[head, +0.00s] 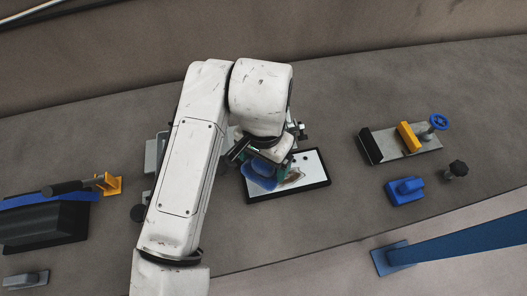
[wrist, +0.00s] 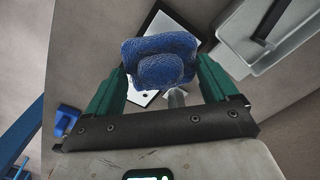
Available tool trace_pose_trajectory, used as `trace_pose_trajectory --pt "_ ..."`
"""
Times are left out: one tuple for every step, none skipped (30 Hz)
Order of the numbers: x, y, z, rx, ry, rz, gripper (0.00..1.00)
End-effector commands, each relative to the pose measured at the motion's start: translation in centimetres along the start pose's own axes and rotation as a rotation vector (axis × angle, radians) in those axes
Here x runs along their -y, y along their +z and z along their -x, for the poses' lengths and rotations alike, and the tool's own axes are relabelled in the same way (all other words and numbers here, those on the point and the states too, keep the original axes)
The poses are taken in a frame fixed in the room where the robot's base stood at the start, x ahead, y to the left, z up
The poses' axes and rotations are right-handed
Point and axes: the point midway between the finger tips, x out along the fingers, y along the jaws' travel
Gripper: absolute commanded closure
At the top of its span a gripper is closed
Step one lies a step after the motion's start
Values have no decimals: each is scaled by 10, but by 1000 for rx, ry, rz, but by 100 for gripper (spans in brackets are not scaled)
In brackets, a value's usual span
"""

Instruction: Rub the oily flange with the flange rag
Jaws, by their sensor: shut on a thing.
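The flange (head: 312,164) looks like a white plate in a black frame, lying flat on the bench at the centre of the head view. A brown oily smear (head: 292,177) shows on its face. My gripper (head: 258,157) is over the flange's left part, shut on the blue rag (head: 262,171). In the wrist view the rag (wrist: 160,60) sits between my green fingers and hides much of the flange (wrist: 165,22) behind it. The rag lies beside or over the smear's left edge. I cannot tell whether it touches the face.
A vise-like fixture (head: 435,146) with a yellow block and blue handwheel stands at right. Near it are a blue block (head: 404,190) and a black knob (head: 457,169). A black-and-blue tool (head: 45,220) lies at far left. A grey tray (wrist: 235,62) shows in the wrist view.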

Motion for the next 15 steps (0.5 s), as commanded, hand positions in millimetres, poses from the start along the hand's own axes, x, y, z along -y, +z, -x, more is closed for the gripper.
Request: trace_pose_trajectory --pt "0 0 -6 0 0 0 38" --pt "0 0 -9 1 0 0 38" --pt "0 0 -12 1 0 0 38" --pt "0 0 -15 1 0 0 38" --pt "0 0 -18 1 0 0 38" --pt "0 0 -23 1 0 0 38" --pt "0 0 -26 1 0 0 38" --pt "0 0 -29 1 -1 0 38" --pt "0 0 -33 1 -1 0 38" --pt "0 0 -36 1 -1 0 38" --pt "0 0 -40 1 -1 0 38" --pt "0 0 -43 1 -2 0 38" --pt "0 0 -46 1 -2 0 38" --pt "0 0 -48 1 -2 0 38" --pt "0 0 -50 1 -1 -1 38"
